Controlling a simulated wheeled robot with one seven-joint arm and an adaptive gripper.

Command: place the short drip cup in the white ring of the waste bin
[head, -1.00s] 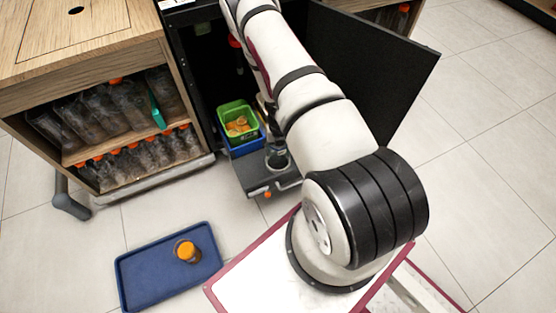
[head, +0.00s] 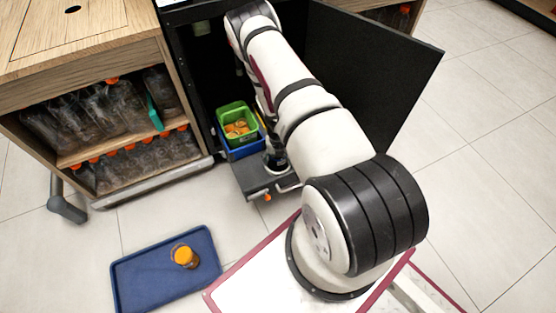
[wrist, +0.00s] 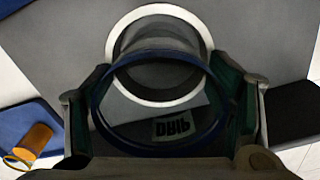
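In the wrist view my gripper (wrist: 165,110) has its fingers on both sides of the short drip cup, a dark see-through cup with a blue rim (wrist: 160,146). The fingers appear closed on it. The white ring (wrist: 199,29) lies on the grey top of the waste bin (wrist: 60,50), beyond the cup in this picture. The cup's rim overlaps the near part of the ring, so they are not lined up in this view. A "DRIP" label (wrist: 170,129) shows through the cup. The cup's height above the ring cannot be told. In the head view my arm largely hides the gripper.
A green crate (head: 236,110) with orange pieces sits in a blue crate (head: 242,152) beside the ring. An open black door (head: 375,75) stands right of my arm.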

